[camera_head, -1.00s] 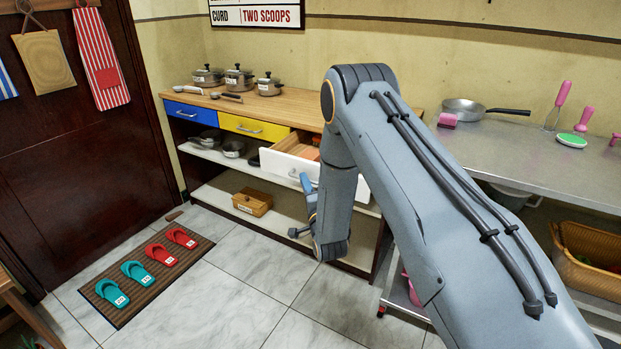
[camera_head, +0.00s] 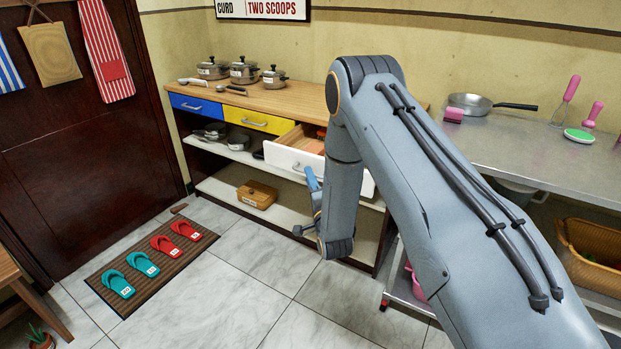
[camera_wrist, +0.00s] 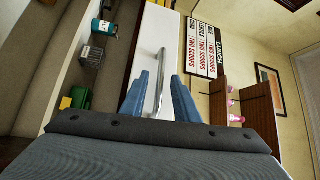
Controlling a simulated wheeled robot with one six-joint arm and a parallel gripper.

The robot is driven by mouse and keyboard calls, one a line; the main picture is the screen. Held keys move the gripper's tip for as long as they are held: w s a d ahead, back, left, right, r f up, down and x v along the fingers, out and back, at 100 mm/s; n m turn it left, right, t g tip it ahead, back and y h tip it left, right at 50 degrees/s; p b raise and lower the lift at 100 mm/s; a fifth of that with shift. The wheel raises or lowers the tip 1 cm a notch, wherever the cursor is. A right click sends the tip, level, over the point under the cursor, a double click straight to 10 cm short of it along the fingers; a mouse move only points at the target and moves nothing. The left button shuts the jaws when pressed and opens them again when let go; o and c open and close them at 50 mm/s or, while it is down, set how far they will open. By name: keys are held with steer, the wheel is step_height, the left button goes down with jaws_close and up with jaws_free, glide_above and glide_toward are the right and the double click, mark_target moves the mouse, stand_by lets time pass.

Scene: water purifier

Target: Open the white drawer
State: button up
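The white drawer (camera_head: 283,160) stands partly pulled out of the wooden cabinet, to the right of the yellow drawer. Its open top shows an orange-brown inside. In the wrist view the white drawer front (camera_wrist: 157,32) fills the upper middle, with its metal bar handle (camera_wrist: 160,66) running lengthwise. My gripper (camera_wrist: 160,76) has its two blue fingers apart, one on each side of the handle, with visible gaps. In the head view my gripper (camera_head: 313,182) is just in front of the drawer front, and the arm hides the drawer's right part.
The blue drawer (camera_head: 195,106) and yellow drawer (camera_head: 257,120) are shut. Pans and a wicker box (camera_head: 257,194) sit on the shelves below. A metal table (camera_head: 520,150) stands at the right.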

steer(key=r+v, duration=0.1)
steer(key=v, duration=0.5)
steer(key=shift+s+f, duration=0.35)
steer(key=shift+f, duration=0.15)
steer(key=shift+d, duration=0.1)
steer(key=s+d+r+n+g+h+p, duration=0.3)
steer(key=s+d+r+n+g, duration=0.35)
steer(key=g, duration=0.25)
steer(key=s+d+r+n+g+p, duration=0.1)
steer(key=s+r+n+g, duration=0.1)
steer(key=s, duration=0.8)
steer(key=s+d+r+n+g+p, duration=0.1)
steer(key=s+r+n+g, duration=0.2)
steer(key=s, duration=0.7)
steer(key=s+d+r+n+g+p, duration=0.1)
steer(key=s+r+g, duration=0.4)
steer(key=s, duration=0.5)
steer(key=shift+d+r+n, duration=0.4)
steer(key=shift+d+n, duration=0.05)
steer(key=shift+n, duration=0.5)
